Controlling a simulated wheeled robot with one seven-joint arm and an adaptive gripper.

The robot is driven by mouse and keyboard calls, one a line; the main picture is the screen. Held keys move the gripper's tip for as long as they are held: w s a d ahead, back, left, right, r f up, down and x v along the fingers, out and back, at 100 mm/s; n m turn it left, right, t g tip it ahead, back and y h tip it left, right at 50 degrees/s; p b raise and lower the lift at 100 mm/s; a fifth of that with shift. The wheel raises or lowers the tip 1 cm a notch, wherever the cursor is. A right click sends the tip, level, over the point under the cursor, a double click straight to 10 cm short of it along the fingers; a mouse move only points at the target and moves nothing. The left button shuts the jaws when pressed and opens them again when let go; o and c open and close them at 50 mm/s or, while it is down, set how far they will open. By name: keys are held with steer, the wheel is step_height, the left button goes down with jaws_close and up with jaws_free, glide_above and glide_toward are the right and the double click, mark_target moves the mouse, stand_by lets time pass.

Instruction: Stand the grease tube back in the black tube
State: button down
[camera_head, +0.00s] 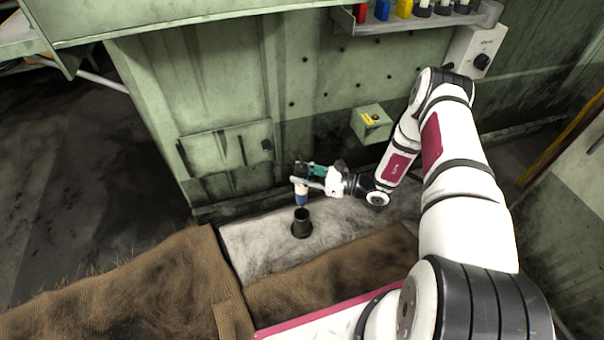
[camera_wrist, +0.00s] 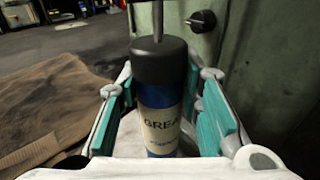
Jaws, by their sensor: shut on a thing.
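My gripper (camera_head: 303,179) is shut on the grease tube (camera_head: 301,195) and holds it roughly upright. In the wrist view the grease tube (camera_wrist: 160,118) is blue with a pale label reading "GREA" and a broad black end. It sits between the teal finger pads of my gripper (camera_wrist: 166,92). The black tube (camera_head: 301,226) stands upright on the pale grey cloth, with its open mouth up. In the head view the grease tube is just above that mouth, its blue part lowest, with a small gap seeming to show between them. The black tube cannot be made out in the wrist view.
A green machine wall (camera_head: 225,110) rises close behind, with a small green box (camera_head: 371,122) on it. A shelf (camera_head: 345,18) with colored bottles is higher up. Brown cloth (camera_head: 150,285) lies in front and left. The grey cloth (camera_head: 262,243) around the black tube is clear.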

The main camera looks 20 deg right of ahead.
steer(key=shift+f+b, duration=0.75)
steer(key=shift+f, duration=0.35)
